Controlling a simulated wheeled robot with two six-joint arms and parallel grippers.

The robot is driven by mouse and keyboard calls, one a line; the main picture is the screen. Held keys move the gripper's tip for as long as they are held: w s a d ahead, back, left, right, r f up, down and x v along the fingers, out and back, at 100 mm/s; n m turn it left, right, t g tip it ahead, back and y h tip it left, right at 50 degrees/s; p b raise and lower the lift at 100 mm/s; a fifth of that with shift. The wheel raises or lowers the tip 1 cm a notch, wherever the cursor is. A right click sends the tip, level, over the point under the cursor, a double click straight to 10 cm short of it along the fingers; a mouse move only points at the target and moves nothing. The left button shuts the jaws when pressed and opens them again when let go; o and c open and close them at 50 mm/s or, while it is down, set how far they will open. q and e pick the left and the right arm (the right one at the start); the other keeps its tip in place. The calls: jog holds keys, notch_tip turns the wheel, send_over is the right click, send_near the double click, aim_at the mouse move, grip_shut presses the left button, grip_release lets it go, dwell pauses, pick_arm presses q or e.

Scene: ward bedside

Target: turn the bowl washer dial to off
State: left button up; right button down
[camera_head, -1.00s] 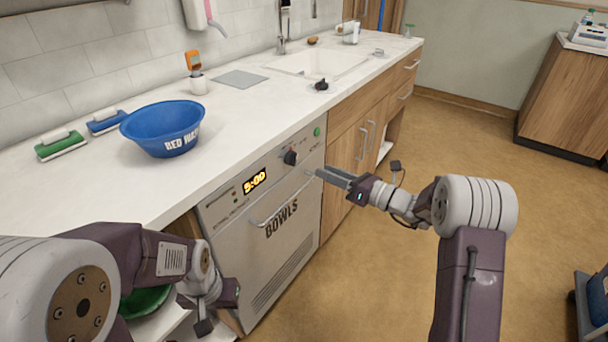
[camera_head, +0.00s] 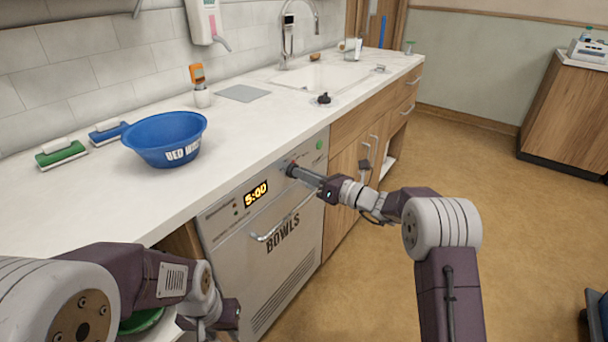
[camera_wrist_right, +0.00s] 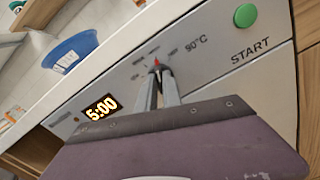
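The bowl washer (camera_head: 285,255) has a pale front with a "BOWLS" label, a handle and a lit display (camera_head: 256,194) reading 5:00. My right gripper (camera_head: 292,171) is at its control panel, over the dial. In the right wrist view the fingers (camera_wrist_right: 158,82) narrow onto the dial (camera_wrist_right: 157,67), which shows as a dark piece with a red mark between the fingertips. Most of the dial is hidden. A "90°C" label is right of it; smaller markings are unreadable. My left gripper (camera_head: 222,316) hangs low in front of the washer's left side, its fingers unclear.
A green START button (camera_wrist_right: 245,15) is right of the dial.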

jog(key=shift+s+a+f+n+b, duration=0.1)
jog(key=shift+n+b, duration=3.9)
jog(key=shift+b, duration=0.45)
jog(key=shift+s+a+f+n+b, duration=0.1)
jog(key=shift+n+b, duration=3.9)
jog(key=shift+b, duration=0.45)
jog(key=c, duration=1.5)
grip_release()
jog(key=shift+r, duration=0.1)
